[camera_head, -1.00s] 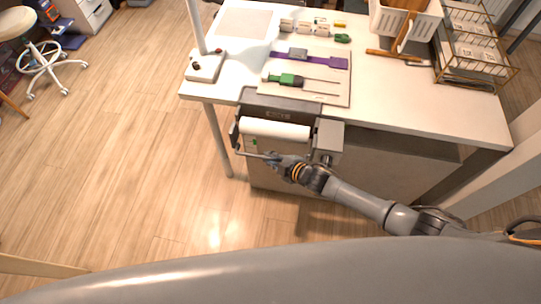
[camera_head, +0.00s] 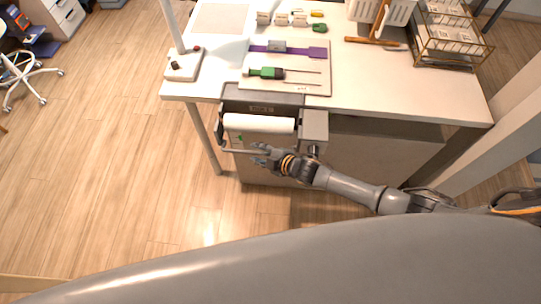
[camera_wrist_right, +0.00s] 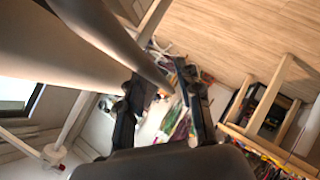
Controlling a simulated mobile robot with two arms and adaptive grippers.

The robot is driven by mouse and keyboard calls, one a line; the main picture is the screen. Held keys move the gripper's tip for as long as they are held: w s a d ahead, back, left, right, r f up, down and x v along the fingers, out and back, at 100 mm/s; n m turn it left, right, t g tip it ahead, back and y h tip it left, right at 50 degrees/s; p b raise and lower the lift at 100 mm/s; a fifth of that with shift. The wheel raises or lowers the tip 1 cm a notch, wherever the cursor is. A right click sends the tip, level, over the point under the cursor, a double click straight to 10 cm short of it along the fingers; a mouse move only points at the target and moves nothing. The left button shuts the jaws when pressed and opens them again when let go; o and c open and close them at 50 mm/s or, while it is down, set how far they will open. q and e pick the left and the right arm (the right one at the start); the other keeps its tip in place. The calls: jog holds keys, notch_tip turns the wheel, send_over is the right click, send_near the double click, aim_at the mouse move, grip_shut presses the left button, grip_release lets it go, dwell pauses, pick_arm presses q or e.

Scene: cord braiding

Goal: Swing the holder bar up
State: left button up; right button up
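The holder bar (camera_head: 238,151) is a thin grey rod in front of and below a white roll (camera_head: 259,123) in a grey holder at the table's front edge. The bar is down, below the roll's height. My right gripper (camera_head: 260,153) is at the bar, near its middle. In the right wrist view, the bar (camera_wrist_right: 122,42) slants in from the top left, and its visible end lies by the gap between my gripper's fingers (camera_wrist_right: 160,92). The fingers are apart; contact with the bar is unclear. The roll (camera_wrist_right: 50,45) fills the upper left there. My left gripper is not in view.
The white table (camera_head: 390,90) carries a board (camera_head: 310,62) with a green-handled tool (camera_head: 266,73) and a purple strap (camera_head: 315,52). A wire rack (camera_head: 450,40) stands at the right, and a lamp base (camera_head: 183,65) at the left. The floor left of the table is open.

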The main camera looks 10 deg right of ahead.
jog(key=v, duration=1.1)
jog(key=shift+s, duration=0.1)
